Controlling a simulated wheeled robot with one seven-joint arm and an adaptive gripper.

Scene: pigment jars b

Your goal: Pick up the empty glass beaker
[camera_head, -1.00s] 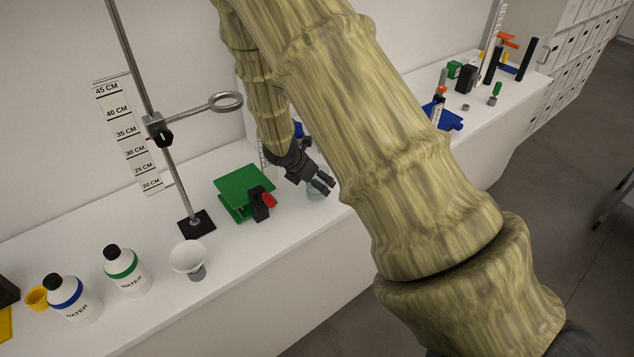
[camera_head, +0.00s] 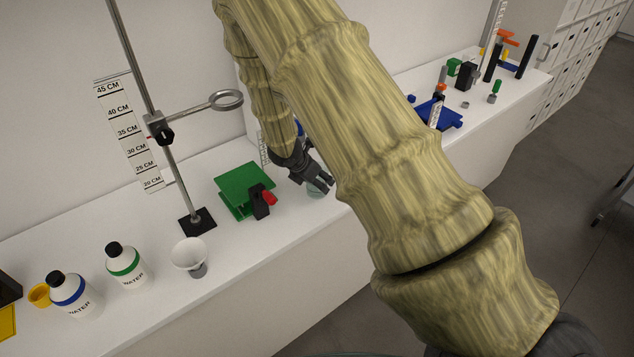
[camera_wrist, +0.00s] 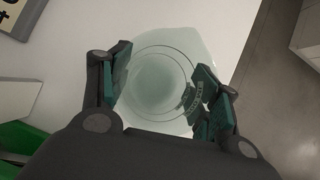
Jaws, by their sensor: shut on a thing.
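The clear glass beaker (camera_wrist: 155,85) sits between the two finger pads of my gripper (camera_wrist: 160,92) in the wrist view, seen from above with its round base inside its rim. It looks empty. The pads touch its walls on both sides. In the head view, the beaker (camera_head: 315,191) shows only in part below my gripper (camera_head: 325,184), near the front edge of the white bench. My arm hides part of the area to its right. I cannot tell whether the beaker's base is clear of the bench.
A green stand (camera_head: 240,187) with a black and red clamp (camera_head: 262,202) is close to the left of my gripper. A retort stand (camera_head: 197,222) with a ring and a white funnel (camera_head: 189,255) are further left. Blue and black items (camera_head: 445,115) stand at the right.

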